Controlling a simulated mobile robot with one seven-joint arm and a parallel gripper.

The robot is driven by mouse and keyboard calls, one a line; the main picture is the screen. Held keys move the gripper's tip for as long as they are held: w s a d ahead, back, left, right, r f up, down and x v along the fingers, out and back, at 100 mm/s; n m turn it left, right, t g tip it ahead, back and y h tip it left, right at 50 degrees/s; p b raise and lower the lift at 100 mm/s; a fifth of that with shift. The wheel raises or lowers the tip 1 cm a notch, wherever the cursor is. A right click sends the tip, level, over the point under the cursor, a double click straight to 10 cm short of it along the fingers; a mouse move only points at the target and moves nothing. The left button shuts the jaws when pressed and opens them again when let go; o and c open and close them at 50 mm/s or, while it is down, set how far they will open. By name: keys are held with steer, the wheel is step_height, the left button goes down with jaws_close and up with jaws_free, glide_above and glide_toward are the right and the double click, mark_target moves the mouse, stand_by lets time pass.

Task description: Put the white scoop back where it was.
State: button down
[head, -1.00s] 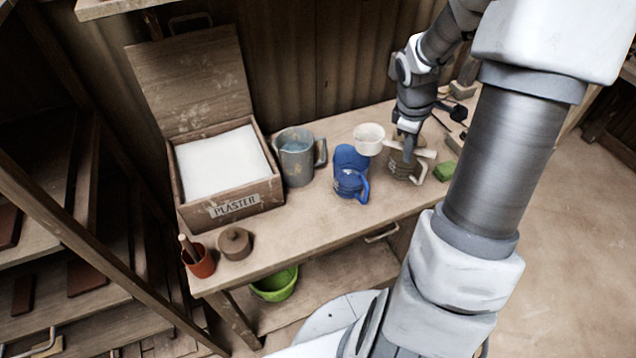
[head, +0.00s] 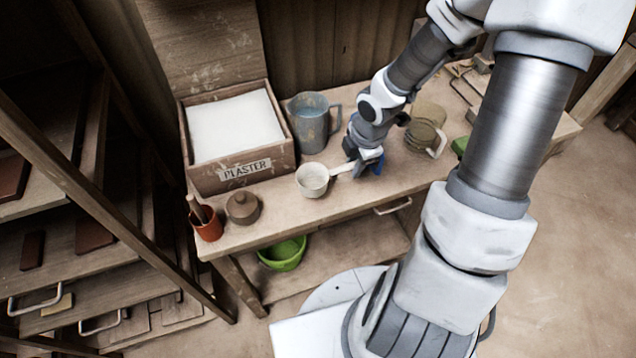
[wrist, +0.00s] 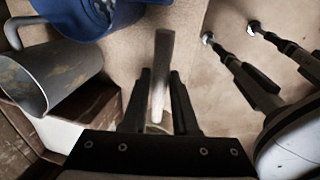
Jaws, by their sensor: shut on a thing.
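The white scoop (head: 311,181) is held over the bench, its round cup to the left and its handle running right into my gripper (head: 358,168). In the wrist view my gripper (wrist: 159,90) is shut on the pale handle (wrist: 163,55), which lies between the two dark fingers. The scoop's cup is hidden from the wrist view. The blue mug (head: 379,161) is mostly hidden behind my gripper in the head view. It shows at the top left of the wrist view (wrist: 90,14). I cannot tell how high the scoop is above the bench.
An open plaster box (head: 245,173) stands at the left, with a grey pitcher (head: 309,125) beside it. Beige mugs (head: 424,128) and a green block (head: 460,146) are at the right. A lidded brown pot (head: 242,208) and a terracotta cup (head: 208,225) stand at the left front corner.

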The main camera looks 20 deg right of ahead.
mark_target(324, 168)
steer(key=w+a+f+b, duration=0.1)
steer(key=a, duration=0.1)
steer(key=w+a+f+b, duration=0.1)
steer(key=a+f, duration=0.1)
steer(key=w+a+f, duration=0.1)
steer(key=w+a, duration=0.1)
steer(key=shift+f+b, duration=0.2)
steer(key=shift+b, duration=0.2)
steer(key=shift+s+b+x, duration=0.2)
steer(key=shift+b+x, duration=0.25)
steer(key=shift+x, duration=0.5)
steer(key=shift+s+b+x, duration=0.2)
steer(key=shift+b+x, duration=0.25)
steer(key=shift+x, duration=0.45)
steer(key=shift+f, duration=0.15)
steer(key=shift+f, duration=0.15)
steer(key=c, duration=0.7)
jaws_free()
steer(key=p+v, duration=0.6)
steer(key=v, duration=0.6)
steer(key=shift+r, duration=0.25)
